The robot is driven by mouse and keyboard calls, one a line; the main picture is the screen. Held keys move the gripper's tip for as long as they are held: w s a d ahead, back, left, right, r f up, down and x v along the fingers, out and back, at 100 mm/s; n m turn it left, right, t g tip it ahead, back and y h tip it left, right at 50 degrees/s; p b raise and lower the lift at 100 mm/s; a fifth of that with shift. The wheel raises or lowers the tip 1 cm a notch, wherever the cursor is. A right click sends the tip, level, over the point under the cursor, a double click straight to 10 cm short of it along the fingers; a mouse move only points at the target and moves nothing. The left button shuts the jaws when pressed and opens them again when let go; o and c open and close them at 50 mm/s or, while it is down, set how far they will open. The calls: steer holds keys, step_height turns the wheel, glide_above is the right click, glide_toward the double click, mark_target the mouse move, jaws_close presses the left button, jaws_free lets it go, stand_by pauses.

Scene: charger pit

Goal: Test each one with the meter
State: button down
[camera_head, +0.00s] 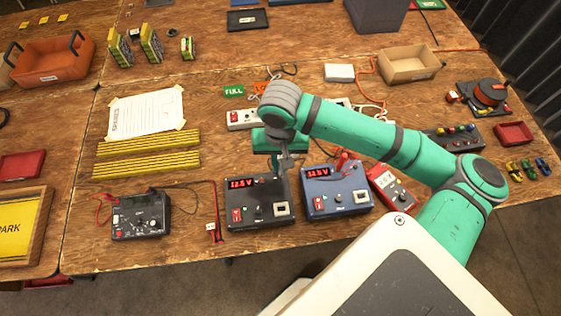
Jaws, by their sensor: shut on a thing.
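A dark box (258,204) with a red lit display reading about 12.5 V stands near the table's front edge. A blue box (336,191) with a similar display reading about 11.5 V stands to its right. A red handheld meter (396,190) lies right of the blue box, partly behind my arm. A black meter-like box (141,216) with a dial face and red and black leads stands at the front left. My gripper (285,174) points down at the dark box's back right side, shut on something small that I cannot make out. Whether it touches the box is unclear.
A white paper (145,112) and yellow slatted strips (147,152) lie at the left. A red lead (216,212) lies left of the dark box. A cardboard tray (408,64) and a black control box (456,136) are at the right. Bare wood shows around the black meter-like box.

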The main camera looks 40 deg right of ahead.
steer(key=shift+f, duration=0.9)
stand_by(1.4)
steer(key=c, duration=1.4)
jaws_free()
steer(key=shift+o, duration=0.2)
steer(key=shift+r, duration=3.75)
